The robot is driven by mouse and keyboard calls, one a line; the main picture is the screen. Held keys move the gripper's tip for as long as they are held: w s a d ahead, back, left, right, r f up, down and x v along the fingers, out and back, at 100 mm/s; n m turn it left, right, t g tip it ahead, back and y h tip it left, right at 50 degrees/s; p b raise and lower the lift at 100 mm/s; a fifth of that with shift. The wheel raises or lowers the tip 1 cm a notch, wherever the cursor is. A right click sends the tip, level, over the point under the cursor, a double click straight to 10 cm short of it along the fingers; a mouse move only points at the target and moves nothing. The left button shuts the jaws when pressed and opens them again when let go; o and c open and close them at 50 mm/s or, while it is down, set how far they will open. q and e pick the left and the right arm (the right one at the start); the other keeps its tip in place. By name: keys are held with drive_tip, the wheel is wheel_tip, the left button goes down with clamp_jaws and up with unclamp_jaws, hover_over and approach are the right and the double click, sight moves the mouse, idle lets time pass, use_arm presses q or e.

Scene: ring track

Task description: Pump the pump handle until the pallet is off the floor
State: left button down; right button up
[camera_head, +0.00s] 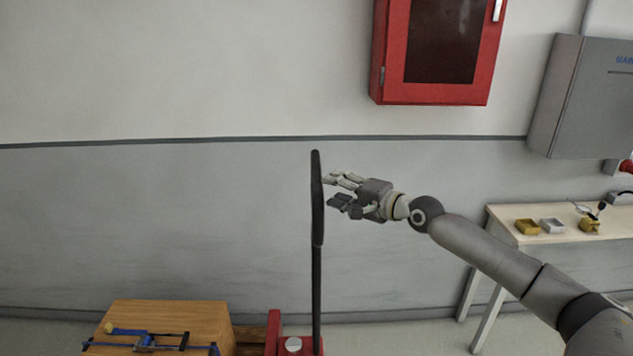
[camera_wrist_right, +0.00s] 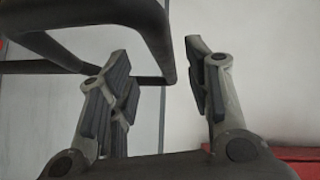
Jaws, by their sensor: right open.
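The pump handle (camera_head: 317,200) is a dark, upright bar on a thin dark shaft, rising from a red pump body (camera_head: 274,330) at the bottom of the head view. In the right wrist view the handle (camera_wrist_right: 75,15) is a dark loop at the upper left. My right gripper (camera_head: 334,187) is open, just right of the handle's upper part. In the wrist view its fingers (camera_wrist_right: 160,80) are spread, with no grip on the bar. A brown wooden strip, perhaps the pallet (camera_head: 250,335), shows beside the red body; its underside is hidden. My left gripper is out of view.
A wooden box (camera_head: 205,318) with blue tools (camera_head: 145,340) on top stands at lower left. A pale table (camera_head: 555,235) with small trays is at right. A red cabinet (camera_head: 398,92) and a grey cabinet (camera_head: 580,100) hang on the wall.

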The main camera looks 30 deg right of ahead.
sight(317, 184)
drive_tip(key=shift+p+x, duration=0.8)
drive_tip(key=shift+x, duration=2.75)
drive_tip(key=shift+a, duration=0.1)
drive_tip(key=shift+c, duration=0.5)
clamp_jaws()
